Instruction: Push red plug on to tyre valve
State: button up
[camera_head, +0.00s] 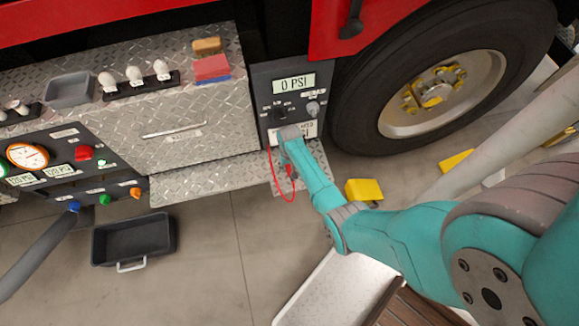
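The large black tyre (352,118) stands right of the panel, with a pale rim and a yellow hub (436,92). The tyre valve is too small to make out. A thin red hose (282,199) loops down below the panel beside the end of my arm. The red plug is not clearly visible; a small red part shows by my gripper.
The grey panel (262,95) reads 0 PSI. Yellow chocks (363,190) lie on the floor near the tyre. A diamond-plate step (200,178) runs below the cabinet. A black tray (132,240) is on the floor at left. Clear floor lies between tray and arm.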

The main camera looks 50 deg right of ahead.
aim_at(289, 166)
grip_shut()
jog(key=shift+r, duration=0.15)
jog(key=shift+r, duration=2.9)
